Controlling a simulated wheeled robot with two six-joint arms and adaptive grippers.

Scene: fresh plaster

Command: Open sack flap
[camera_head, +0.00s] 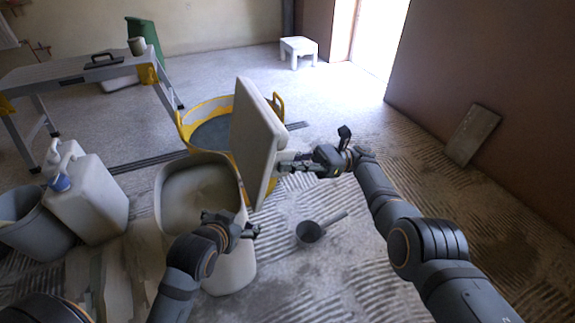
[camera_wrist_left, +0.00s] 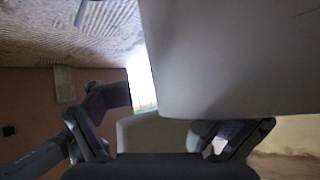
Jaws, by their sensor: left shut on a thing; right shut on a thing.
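A pale, open-topped container (camera_head: 236,268) stands on the floor in the middle, with greyish-beige material inside. I cannot make out a separate sack; a thick pale panel like a flap or lid (camera_head: 250,135) stands steeply up at the container's right side. My right gripper (camera_head: 283,163) is shut on the panel's right edge. My left gripper (camera_head: 245,228) is at the container's near right rim, shut on what seems to be that rim; the arm hides the contact. In the left wrist view a large pale surface (camera_wrist_left: 235,55) fills the upper right, between and beyond the fingers.
A yellow-rimmed tub (camera_head: 190,118) stands behind the container. A white jerrycan (camera_head: 90,200) and a grey bucket (camera_head: 30,230) are at left. A dark scoop (camera_head: 310,231) lies on ridged floor at right. A work table (camera_head: 75,70) is at back left, a white stool (camera_head: 298,48) at the back.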

